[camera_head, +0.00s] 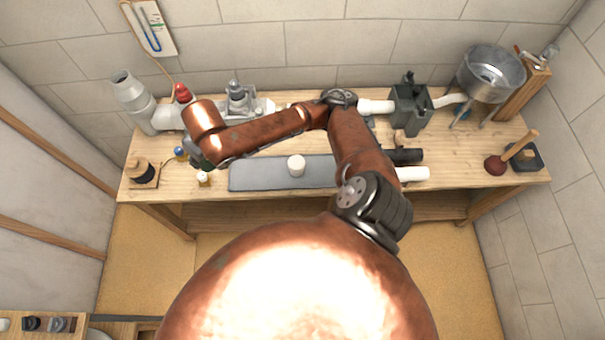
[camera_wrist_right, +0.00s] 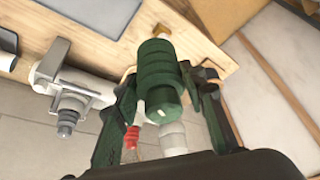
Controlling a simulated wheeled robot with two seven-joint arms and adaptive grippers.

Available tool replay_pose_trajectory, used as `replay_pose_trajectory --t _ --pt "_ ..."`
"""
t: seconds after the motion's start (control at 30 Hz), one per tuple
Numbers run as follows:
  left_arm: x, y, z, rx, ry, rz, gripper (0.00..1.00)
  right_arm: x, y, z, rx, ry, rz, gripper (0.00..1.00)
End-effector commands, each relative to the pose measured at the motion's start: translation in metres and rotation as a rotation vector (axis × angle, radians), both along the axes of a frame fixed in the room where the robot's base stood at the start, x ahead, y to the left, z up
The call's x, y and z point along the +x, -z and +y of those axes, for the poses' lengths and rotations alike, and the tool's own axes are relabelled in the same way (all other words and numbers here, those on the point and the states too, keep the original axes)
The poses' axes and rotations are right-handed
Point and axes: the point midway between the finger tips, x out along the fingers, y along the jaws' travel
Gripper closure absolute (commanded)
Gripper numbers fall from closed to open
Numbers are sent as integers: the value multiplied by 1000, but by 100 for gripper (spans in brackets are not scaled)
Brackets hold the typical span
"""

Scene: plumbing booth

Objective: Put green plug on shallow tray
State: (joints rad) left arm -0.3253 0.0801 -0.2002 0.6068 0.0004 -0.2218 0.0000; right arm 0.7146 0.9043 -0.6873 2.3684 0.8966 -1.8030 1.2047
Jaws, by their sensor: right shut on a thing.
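The green plug (camera_wrist_right: 158,70) is a ridged dark green cylinder in the right wrist view. My right gripper (camera_wrist_right: 163,88) is shut on it, with one finger on each side. In the head view the right gripper (camera_head: 196,156) is over the left part of the workbench, and its own arm mostly hides it and the plug. A flat grey rectangle (camera_head: 250,177) at the bench's front middle looks like the shallow tray. It lies to the right of the gripper and has a white cylinder (camera_head: 296,166) on it. My left gripper is not in view.
A black round thing on a wooden board (camera_head: 145,185) stands at the bench's left end. White pipe (camera_head: 168,118) and a red-topped piece (camera_head: 183,93) are behind the gripper. A grey box (camera_head: 410,108), metal basin (camera_head: 490,73) and plunger (camera_head: 497,164) stand right. The grey rectangle's left part is bare.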

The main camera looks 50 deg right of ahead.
Motion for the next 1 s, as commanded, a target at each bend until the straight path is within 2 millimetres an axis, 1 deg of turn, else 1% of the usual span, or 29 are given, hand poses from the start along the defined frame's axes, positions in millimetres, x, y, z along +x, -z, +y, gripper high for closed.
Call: replay_pose_trajectory --t 0.03,0.13,0.33,0.4,0.47,0.57,0.67,0.77,0.83,1.0 --pt "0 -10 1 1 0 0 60 -2 4 3 7 -27 10 100" --pt "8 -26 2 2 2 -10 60 -7 22 8 18 -116 22 100" --pt "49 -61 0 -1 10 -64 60 -24 65 14 23 -306 17 100" --pt "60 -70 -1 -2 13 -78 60 -31 78 15 17 -360 11 100" --pt "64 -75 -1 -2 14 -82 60 -36 87 15 11 -396 6 100" --pt "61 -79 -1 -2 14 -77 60 -42 98 15 2 -440 -3 100" --pt "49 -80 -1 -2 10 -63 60 -42 105 8 -6 -459 -7 100" --pt "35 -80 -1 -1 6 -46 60 -37 114 -7 -9 -463 -6 100" --pt "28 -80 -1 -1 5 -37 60 -31 121 -22 -10 -461 -6 100" --pt "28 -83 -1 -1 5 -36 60 -17 138 -58 -9 -461 -4 100"
